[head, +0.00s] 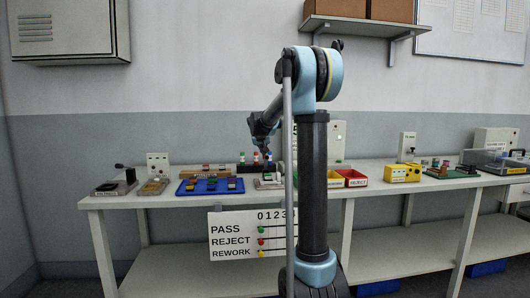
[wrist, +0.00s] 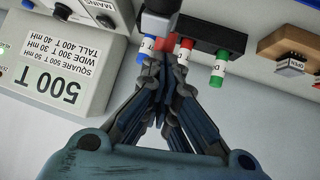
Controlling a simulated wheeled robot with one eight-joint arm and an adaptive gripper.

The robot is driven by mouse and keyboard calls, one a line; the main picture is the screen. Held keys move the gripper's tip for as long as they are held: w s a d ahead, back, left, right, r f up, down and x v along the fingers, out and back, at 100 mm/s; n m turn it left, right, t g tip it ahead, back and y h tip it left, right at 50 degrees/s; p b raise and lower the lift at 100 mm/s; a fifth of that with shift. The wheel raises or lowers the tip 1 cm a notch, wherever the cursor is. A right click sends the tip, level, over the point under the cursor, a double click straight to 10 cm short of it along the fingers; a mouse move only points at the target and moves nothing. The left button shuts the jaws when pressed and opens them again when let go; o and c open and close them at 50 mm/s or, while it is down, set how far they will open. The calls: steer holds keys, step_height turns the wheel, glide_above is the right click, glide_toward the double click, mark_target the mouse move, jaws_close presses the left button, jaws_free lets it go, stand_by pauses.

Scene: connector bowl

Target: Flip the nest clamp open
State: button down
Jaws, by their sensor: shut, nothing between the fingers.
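My gripper (wrist: 170,65) is shut and empty in the wrist view, its fingertips beside colored pegs on a black rack. In the head view my gripper (head: 265,150) is small, over the middle of the bench near the pegs. I cannot clearly pick out the nest clamp. At the bench's left end is a grey fixture (head: 112,188) with a black-knobbed part, and a small pale fixture (head: 268,183) sits at the front middle. Neither lets me tell its clamp's state.
The rack carries blue (wrist: 146,50), red (wrist: 184,50) and green (wrist: 218,72) pegs. A grey box (wrist: 65,75) marked 500 T is at left. A blue tray (head: 205,191), red bin (head: 352,181) and yellow box (head: 402,174) stand on the bench (head: 150,203).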

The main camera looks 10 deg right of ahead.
steer(key=w+g, duration=0.1)
steer(key=w+f+g, duration=0.1)
steer(key=shift+w+g, duration=0.15)
steer(key=shift+g, duration=0.15)
steer(key=shift+w+f, duration=0.15)
steer(key=shift+w, duration=0.25)
